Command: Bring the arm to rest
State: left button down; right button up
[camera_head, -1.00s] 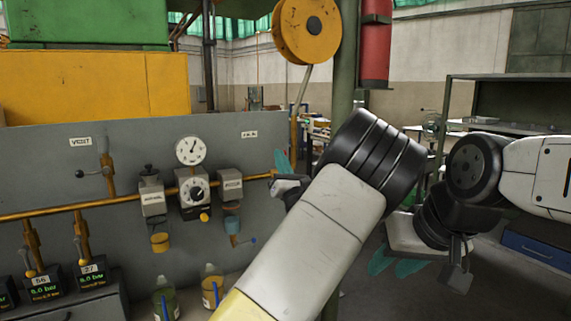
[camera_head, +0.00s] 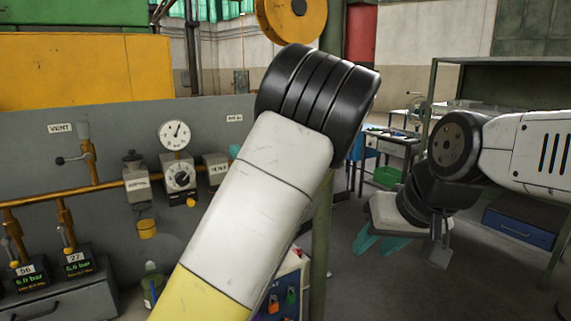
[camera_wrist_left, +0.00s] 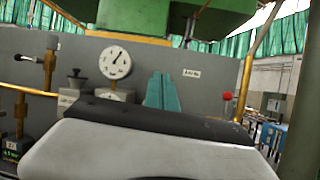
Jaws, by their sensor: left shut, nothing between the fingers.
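My left arm's white and yellow link (camera_head: 245,215) rises from the bottom of the head view to a black ribbed elbow joint (camera_head: 315,95). The left gripper is mostly behind this link; only a bit of teal finger (camera_head: 235,151) shows. In the left wrist view its two teal fingers (camera_wrist_left: 162,92) are together, empty, in front of the grey panel (camera_wrist_left: 200,95). My right gripper (camera_head: 382,243) hangs at the right of the head view below its black wrist. Its teal fingers look spread, with nothing seen between them.
The panel carries a round gauge (camera_head: 175,135), a regulator (camera_head: 179,177) and a yellow pipe (camera_head: 105,190). A green post (camera_head: 320,260) stands close behind my left arm. A workbench (camera_head: 480,103) and blue drawer (camera_head: 520,228) are at right. Open floor (camera_head: 400,290) lies at lower right.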

pick_arm(q)
jog(key=s+a+f+n+g, duration=0.4)
jog(key=s+a+n+g, duration=0.1)
jog(key=a+n+g, duration=0.15)
jog(key=s+a+f+n+g, duration=0.5)
jog(key=a+g, duration=0.1)
jog(key=a, duration=0.2)
jog(key=s+f+n+g+h, duration=0.4)
jog(key=s+f+n+h, duration=0.25)
jog(key=s, duration=0.45)
jog(key=s+d+r+n+t+h, duration=0.2)
jog(key=s+d+r+n+h, duration=0.2)
jog(key=d, duration=0.3)
jog(key=s+d+r+n+t+h, duration=0.3)
jog(key=d+n+h, duration=0.3)
jog(key=d, duration=0.2)
jog(key=shift+s+r, duration=0.35)
jog(key=shift+r, duration=0.25)
jog(key=shift+a+h, duration=0.1)
jog(key=shift+h, duration=0.15)
